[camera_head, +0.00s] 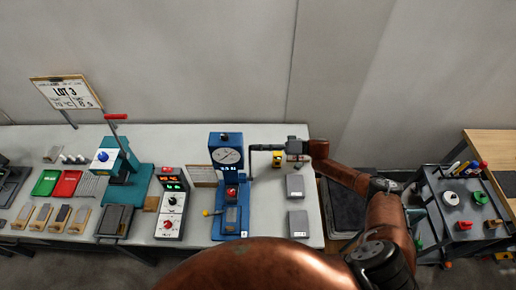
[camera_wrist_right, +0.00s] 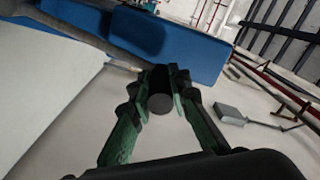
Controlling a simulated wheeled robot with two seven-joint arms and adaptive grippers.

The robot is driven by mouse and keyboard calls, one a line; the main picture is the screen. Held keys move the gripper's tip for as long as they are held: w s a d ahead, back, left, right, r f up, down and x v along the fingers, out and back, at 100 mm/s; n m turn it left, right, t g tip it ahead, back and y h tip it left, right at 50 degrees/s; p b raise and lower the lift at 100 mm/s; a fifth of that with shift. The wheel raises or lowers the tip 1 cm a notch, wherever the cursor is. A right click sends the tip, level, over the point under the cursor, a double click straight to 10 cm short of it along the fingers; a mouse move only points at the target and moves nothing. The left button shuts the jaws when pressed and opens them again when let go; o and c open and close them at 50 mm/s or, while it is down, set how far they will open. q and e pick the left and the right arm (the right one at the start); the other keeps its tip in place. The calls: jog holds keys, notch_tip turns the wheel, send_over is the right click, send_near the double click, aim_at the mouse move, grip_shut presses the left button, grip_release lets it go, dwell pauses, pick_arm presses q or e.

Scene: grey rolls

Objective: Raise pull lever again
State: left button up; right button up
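The pull lever (camera_head: 262,147) is a dark bar with a black handle at the right side of the blue gauge stand (camera_head: 226,140). It lies about level, near the height of the dial. My right gripper (camera_head: 284,149) reaches in from the right at the lever's outer end. In the right wrist view, the round black end of the lever's handle (camera_wrist_right: 160,103) sits between my right fingers (camera_wrist_right: 165,82), which close on it from both sides. The lever's inner part is hidden behind the handle in that view. My left gripper is not in view.
A grey block (camera_head: 295,186) and another grey block (camera_head: 298,223) lie right of the stand. A control box (camera_head: 172,203) stands to its left, near a teal press (camera_head: 128,178) with a red-handled lever. A tool cart (camera_head: 462,205) is at the right. The wall is behind.

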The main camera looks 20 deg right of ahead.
jog(key=o, duration=0.4)
jog(key=shift+w+d, duration=0.1)
jog(key=shift+w, duration=0.1)
jog(key=shift+o, duration=0.2)
jog(key=shift+s, duration=0.1)
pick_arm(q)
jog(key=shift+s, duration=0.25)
pick_arm(e)
jog(key=v, duration=1.2)
